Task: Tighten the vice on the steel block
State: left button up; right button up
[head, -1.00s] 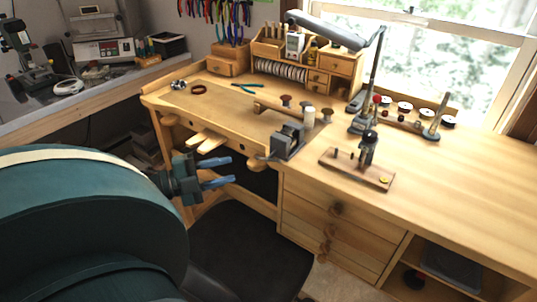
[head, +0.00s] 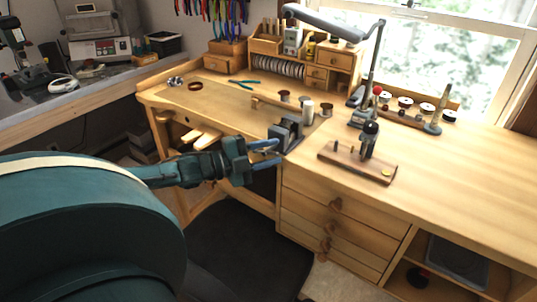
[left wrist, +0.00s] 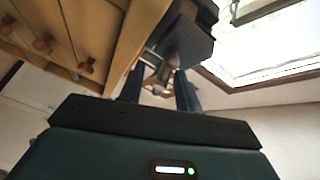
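The grey vice (head: 289,131) is at the front edge of the wooden bench in the head view. It also shows at the top of the left wrist view (left wrist: 190,42). I cannot make out the steel block separately at the jaws. My left gripper (head: 276,151) is just in front of the vice, at the side of its handle, which the fingers partly hide. In the left wrist view its two dark fingers (left wrist: 160,88) stand apart, with the vice's handle and screw end (left wrist: 152,60) beyond and between them. I cannot tell whether they touch. My right gripper is not in view.
A wooden board with a small upright tool (head: 358,160) stands right of the vice. A white cylinder (head: 307,110) and several spools are behind it. Wooden drawers (head: 330,220) are below the bench top. A dark seat (head: 245,250) is below my arm.

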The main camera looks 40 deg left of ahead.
pick_arm(q)
jog(key=shift+c, duration=0.4)
grip_shut()
jog(key=shift+r, duration=0.1)
